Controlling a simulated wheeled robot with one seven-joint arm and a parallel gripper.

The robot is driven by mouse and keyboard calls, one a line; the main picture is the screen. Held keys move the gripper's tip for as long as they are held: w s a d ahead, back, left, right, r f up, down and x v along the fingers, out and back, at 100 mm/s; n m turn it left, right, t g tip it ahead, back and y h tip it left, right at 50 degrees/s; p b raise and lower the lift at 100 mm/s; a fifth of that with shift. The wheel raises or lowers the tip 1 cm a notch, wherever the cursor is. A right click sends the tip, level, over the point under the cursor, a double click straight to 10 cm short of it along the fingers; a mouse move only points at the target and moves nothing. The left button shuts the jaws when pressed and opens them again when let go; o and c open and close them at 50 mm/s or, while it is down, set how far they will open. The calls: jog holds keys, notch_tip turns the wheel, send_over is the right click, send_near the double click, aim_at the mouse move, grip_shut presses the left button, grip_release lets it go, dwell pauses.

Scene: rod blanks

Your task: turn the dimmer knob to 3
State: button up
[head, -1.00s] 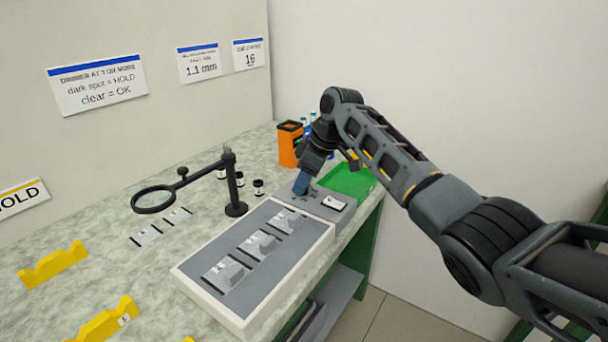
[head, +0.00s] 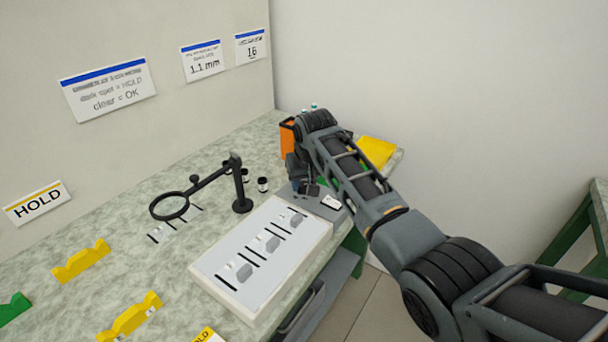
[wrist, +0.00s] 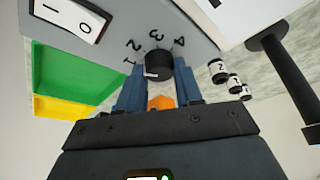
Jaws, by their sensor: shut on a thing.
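The dimmer knob (wrist: 158,66) is a black round knob on a grey control box (wrist: 190,15), with the numbers 1 to 4 printed in an arc around it. A pale mark shows on the knob's lower left side in the wrist view, nearest the 1. My gripper (wrist: 159,78) has its two blue fingers on either side of the knob, shut on it. In the head view my gripper (head: 300,186) is down at the control box (head: 318,209), and my arm hides the knob.
A white rocker switch (head: 331,202) is on the box. The light panel (head: 215,264) beside it glows white under several blanks. A magnifier on a stand (head: 242,205), small dark jars (head: 263,184) and an orange container (head: 287,138) stand close by. A yellow tray (head: 377,151) lies behind my arm.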

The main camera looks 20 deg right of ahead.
jog(key=m+h, duration=0.1)
jog(key=m, duration=0.2)
jog(key=shift+a+m, duration=0.15)
jog(key=shift+m, duration=0.25)
jog(key=m, duration=0.1)
jog(key=m+h+b, duration=0.1)
jog(key=m, duration=0.1)
jog(key=shift+w+f+m+g+h, duration=0.1)
jog(key=shift+m+g+h, duration=0.2)
jog(key=shift+g, duration=0.1)
jog(key=m+b, duration=0.2)
jog(key=m+g+h+b, duration=0.1)
jog(key=m+b, duration=0.2)
jog(key=shift+w+a+f+g, duration=0.1)
jog(key=shift+g, duration=0.2)
jog(key=shift+m+g+h+b, duration=0.3)
jog(key=shift+m+g+b, duration=0.1)
jog(key=shift+m+b, duration=0.7)
jog(key=shift+r, duration=0.2)
jog(key=o, duration=1)
jog(key=shift+r, duration=0.1)
